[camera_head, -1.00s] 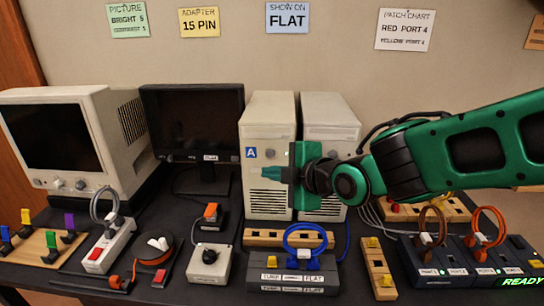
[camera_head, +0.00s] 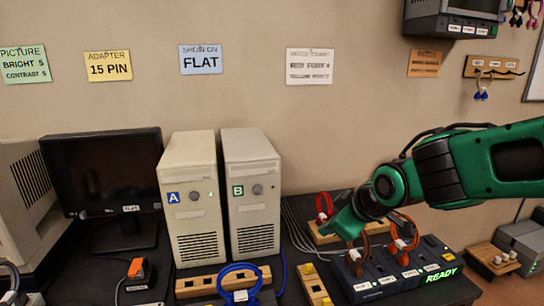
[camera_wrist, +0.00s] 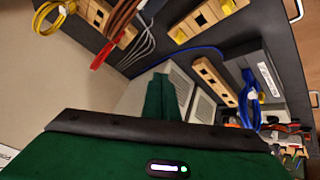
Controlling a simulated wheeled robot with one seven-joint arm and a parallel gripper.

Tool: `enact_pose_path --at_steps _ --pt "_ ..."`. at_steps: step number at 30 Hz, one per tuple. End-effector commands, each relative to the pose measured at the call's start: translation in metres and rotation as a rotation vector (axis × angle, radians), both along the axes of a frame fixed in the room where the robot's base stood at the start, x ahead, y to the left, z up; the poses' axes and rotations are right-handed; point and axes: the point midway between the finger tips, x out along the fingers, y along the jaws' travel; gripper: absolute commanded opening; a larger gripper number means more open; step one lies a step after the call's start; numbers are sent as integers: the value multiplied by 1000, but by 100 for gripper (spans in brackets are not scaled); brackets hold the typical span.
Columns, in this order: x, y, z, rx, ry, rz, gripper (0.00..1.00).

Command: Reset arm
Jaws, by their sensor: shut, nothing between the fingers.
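My green arm reaches in from the right edge in the head view. My gripper (camera_head: 347,226) is shut and empty. It points down and to the left, in front of the wall and right of the computer tower marked B (camera_head: 250,190). It overlaps the back of the dark port box (camera_head: 385,282) in the picture; I cannot tell if they touch. In the wrist view my gripper's green fingers (camera_wrist: 165,97) are together, with nothing held between them.
Tower A (camera_head: 188,195) and a dark monitor (camera_head: 103,175) stand to the left. Brown and orange cables (camera_head: 402,228) loop up from the port box. A blue cable (camera_head: 238,280) lies at the front. A wooden strip (camera_head: 316,284) lies between.

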Motion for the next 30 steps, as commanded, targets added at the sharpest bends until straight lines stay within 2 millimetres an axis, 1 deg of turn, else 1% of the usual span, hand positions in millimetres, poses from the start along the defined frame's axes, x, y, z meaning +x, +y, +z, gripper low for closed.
enact_pose_path --at_steps 1,3,6,9,14,17,18,20,21,23,24,27,30 --pt "-8 -27 -2 20 46 -103 0" --pt "-21 -58 -6 48 112 -238 0" --pt "-41 -93 -12 85 190 -410 0" --pt "-61 -122 -16 117 252 -565 0" --pt "-96 -160 -22 165 337 -808 0" --pt "-123 -193 -28 166 403 -937 0" --pt "-136 -206 -30 164 431 -985 0" --pt "-157 -225 -33 163 480 -1060 0" --pt "-172 -236 -35 166 511 -1110 0" --pt "-194 -250 -37 174 562 -1181 0" --pt "-209 -257 -39 179 596 -1226 0" --pt "-241 -269 -41 198 672 -1319 0" --pt "-260 -275 -42 212 720 -1372 0"
